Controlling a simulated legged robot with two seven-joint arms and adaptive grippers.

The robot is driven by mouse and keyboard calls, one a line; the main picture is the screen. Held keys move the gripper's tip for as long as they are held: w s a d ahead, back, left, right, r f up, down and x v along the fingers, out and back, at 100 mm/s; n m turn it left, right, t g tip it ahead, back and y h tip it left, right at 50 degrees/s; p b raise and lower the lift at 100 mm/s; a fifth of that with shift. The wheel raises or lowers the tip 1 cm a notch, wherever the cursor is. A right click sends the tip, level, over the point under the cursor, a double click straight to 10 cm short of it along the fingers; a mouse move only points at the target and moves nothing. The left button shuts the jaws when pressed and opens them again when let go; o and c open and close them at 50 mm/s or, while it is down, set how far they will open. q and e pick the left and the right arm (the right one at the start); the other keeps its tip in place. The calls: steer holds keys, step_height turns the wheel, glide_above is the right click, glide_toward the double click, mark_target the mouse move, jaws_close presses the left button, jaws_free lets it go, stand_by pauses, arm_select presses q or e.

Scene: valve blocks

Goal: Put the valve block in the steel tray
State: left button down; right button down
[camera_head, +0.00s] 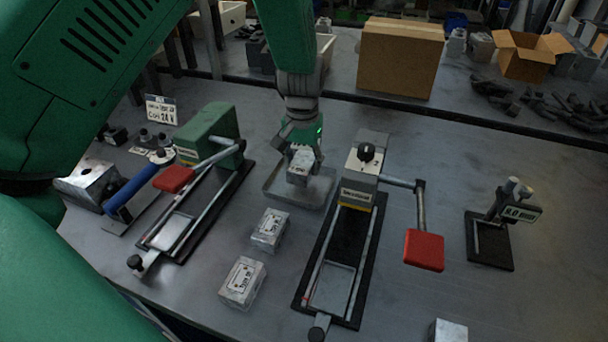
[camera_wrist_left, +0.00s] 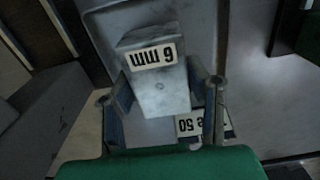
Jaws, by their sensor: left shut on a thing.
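A grey metal valve block (camera_head: 299,167) with a white label is between the fingers of my left gripper (camera_head: 301,155), which is shut on it. In the wrist view the block (camera_wrist_left: 163,88) has a label that reads "6 mm" upside down, and fingers press on both sides. The steel tray (camera_head: 322,192) is a shallow grey dish on the bench. The block shows over the tray; I cannot tell whether it touches the tray floor. The tray also shows in the wrist view (camera_wrist_left: 98,22) behind the block. My right gripper is not in view.
Two more labelled blocks, a nearer one (camera_head: 242,282) and a farther one (camera_head: 270,229), lie in front of the tray. A green lever fixture (camera_head: 209,132) stands left and a grey one (camera_head: 361,178) right, its red handle (camera_head: 424,250) jutting right. Cardboard boxes stand behind.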

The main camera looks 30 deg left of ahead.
mark_target(301, 161)
arm_select(q)
steer(key=f, duration=0.2)
steer(key=a+f, duration=0.1)
steer(key=shift+s+a+f, duration=0.1)
steer(key=shift+a+f, duration=0.05)
steer(key=shift+f, duration=0.2)
steer(key=shift+d, duration=0.6)
steer(key=c, duration=0.8)
jaws_free()
steer(key=shift+d, duration=0.1)
steer(key=shift+c, duration=0.2)
steer(key=shift+a, duration=0.45)
steer(key=shift+a+r, duration=0.1)
steer(key=shift+r, duration=0.2)
steer(key=r, duration=0.7)
steer(key=d+r+p, duration=0.1)
steer(key=r, duration=0.2)
steer(key=shift+r, duration=0.4)
steer(key=shift+a+r, duration=0.15)
steer(key=shift+r, duration=0.15)
steer(key=shift+a+r, duration=0.1)
steer(key=shift+a, duration=0.2)
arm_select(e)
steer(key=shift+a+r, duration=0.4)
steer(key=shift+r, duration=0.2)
arm_select(q)
steer(key=shift+d, duration=0.25)
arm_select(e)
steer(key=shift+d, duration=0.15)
